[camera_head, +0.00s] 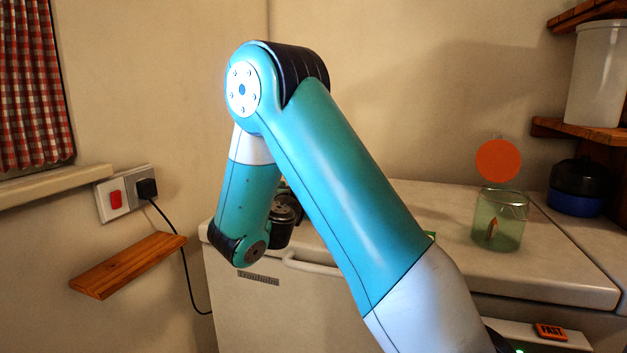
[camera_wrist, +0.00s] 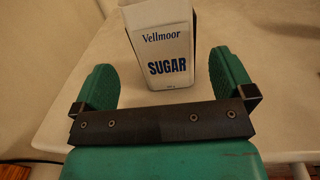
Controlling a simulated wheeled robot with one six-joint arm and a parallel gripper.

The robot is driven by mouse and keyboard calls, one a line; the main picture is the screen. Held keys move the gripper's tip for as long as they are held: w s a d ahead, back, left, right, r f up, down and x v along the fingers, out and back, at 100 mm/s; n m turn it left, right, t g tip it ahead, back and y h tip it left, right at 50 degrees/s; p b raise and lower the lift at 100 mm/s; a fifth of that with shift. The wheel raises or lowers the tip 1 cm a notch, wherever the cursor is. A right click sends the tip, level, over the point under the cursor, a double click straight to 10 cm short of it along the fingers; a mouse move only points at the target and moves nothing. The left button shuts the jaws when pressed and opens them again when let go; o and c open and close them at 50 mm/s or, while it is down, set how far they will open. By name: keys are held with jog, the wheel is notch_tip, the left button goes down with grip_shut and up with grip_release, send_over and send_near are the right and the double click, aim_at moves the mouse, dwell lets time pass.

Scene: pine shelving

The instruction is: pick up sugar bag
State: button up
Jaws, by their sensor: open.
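The sugar bag (camera_wrist: 163,50) is white with dark sides and reads "Vellmoor SUGAR". In the wrist view it stands upright on a pale surface, just ahead of my gripper (camera_wrist: 163,82). My gripper's two green fingers are spread wide, one on each side of the bag's lower front. Gaps show between the bag and both fingers, with the right gap smaller. In the head view my arm hides the bag and most of the gripper.
A pale chest top (camera_head: 560,275) carries a green glass jar (camera_head: 499,220) and a dark blue pot (camera_head: 579,188) at the right. A small wooden shelf (camera_head: 130,264) and a socket with a black cable (camera_head: 181,250) are on the left wall. The chest top before the jar is clear.

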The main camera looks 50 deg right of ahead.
jog(key=p+x, duration=0.1)
jog(key=x, duration=0.8)
jog(key=shift+d+r, duration=0.25)
jog(key=shift+r, duration=0.05)
jog(key=shift+c, duration=0.5)
jog(key=c, duration=0.7)
jog(key=shift+c, duration=0.2)
jog(key=shift+r, duration=0.1)
notch_tip(320, 180, up, 26)
jog(key=p, duration=1)
notch_tip(320, 180, down, 6)
jog(key=b, duration=0.5)
